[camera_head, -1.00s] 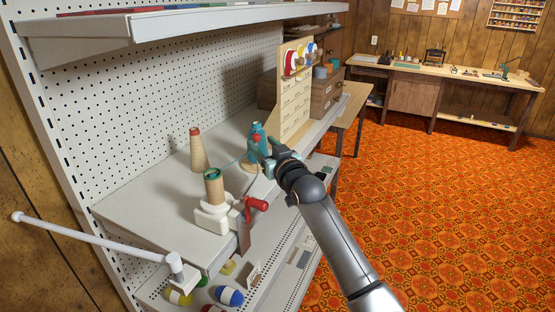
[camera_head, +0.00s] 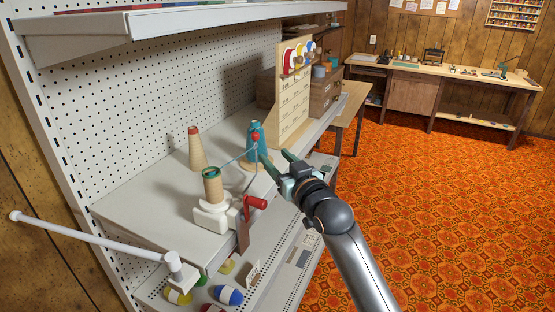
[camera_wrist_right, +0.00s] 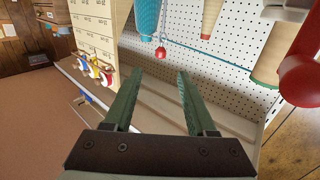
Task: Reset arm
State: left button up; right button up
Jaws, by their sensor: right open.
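My right gripper (camera_head: 275,163) is open and empty, just in front of the shelf edge. In the right wrist view its two green fingers (camera_wrist_right: 158,88) stand apart with nothing between them. A blue thread (camera_head: 236,158) runs from the bead toward the tan cone (camera_head: 212,186) on the white winder. My left gripper is not in view.
The white winder (camera_head: 211,217) has a red handle (camera_head: 256,202) near the shelf edge. Another tan cone (camera_head: 197,150) stands behind. Open orange carpet (camera_head: 440,220) lies to the right.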

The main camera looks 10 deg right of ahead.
jog(key=shift+f, duration=0.1)
jog(key=s+d+f+g+h, duration=0.1)
jog(key=s+f+g, duration=0.1)
jog(key=s+f, duration=0.65)
jog(key=s+d+f+m+g+p, duration=0.15)
jog(key=s+f, duration=0.45)
jog(key=f, duration=0.6)
jog(key=s+d+f+n+g+h, duration=0.1)
jog(key=s+f+g, duration=0.1)
jog(key=s+f, duration=0.65)
jog(key=s+f+g, duration=0.2)
jog(key=s+f, duration=0.6)
jog(key=s, duration=0.4)
jog(key=shift+s+d, duration=0.3)
